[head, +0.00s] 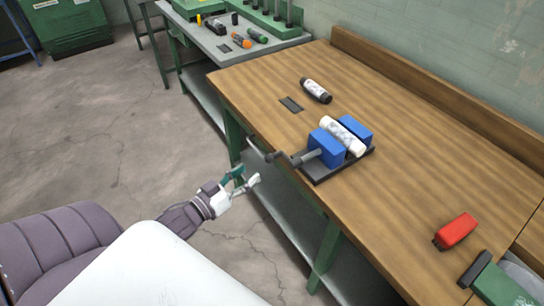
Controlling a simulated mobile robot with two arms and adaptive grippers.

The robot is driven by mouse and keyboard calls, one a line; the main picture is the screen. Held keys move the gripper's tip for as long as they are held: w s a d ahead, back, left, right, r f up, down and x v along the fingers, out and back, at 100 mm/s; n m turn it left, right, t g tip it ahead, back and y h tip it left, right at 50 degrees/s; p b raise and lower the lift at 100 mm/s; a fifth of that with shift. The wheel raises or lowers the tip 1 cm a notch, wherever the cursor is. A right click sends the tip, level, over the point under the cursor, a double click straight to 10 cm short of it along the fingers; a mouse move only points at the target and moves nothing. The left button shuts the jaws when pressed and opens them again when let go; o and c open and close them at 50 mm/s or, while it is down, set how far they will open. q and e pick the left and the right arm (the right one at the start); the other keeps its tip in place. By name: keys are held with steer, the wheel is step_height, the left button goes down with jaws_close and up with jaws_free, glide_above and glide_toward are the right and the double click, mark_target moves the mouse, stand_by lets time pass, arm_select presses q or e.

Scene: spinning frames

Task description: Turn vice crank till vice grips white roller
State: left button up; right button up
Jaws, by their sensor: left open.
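The vice (325,148) has two blue jaws on a dark base plate near the front edge of the wooden workbench (400,135). The white roller (343,136) lies between the jaws; I cannot tell whether both touch it. The vice crank (280,156) sticks out from the front jaw, past the bench's front edge. My left gripper (245,182) is open and empty, in front of the bench, below and left of the crank in the picture, and apart from it. My right gripper is not in view.
A dark bottle-like cylinder with a pale label (316,90) lies behind the vice, beside a flat dark plate (291,104). A red brush-like block (455,231) and a green device (497,284) are at the right. A grey tool bench (225,47) stands at the back.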

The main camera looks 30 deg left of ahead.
mark_target(266, 160)
arm_select(q)
steer(key=w, duration=0.2)
steer(key=w+d, duration=0.1)
steer(key=w, duration=0.2)
steer(key=w+p, duration=0.1)
steer(key=w, duration=0.1)
steer(key=shift+w+d, duration=0.25)
steer(key=shift+w, duration=0.15)
steer(key=shift+w+d, duration=0.15)
steer(key=shift+w, duration=0.4)
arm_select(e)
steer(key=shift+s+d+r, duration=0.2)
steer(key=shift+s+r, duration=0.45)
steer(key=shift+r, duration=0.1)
arm_select(q)
steer(key=shift+c, duration=0.7)
jaws_close()
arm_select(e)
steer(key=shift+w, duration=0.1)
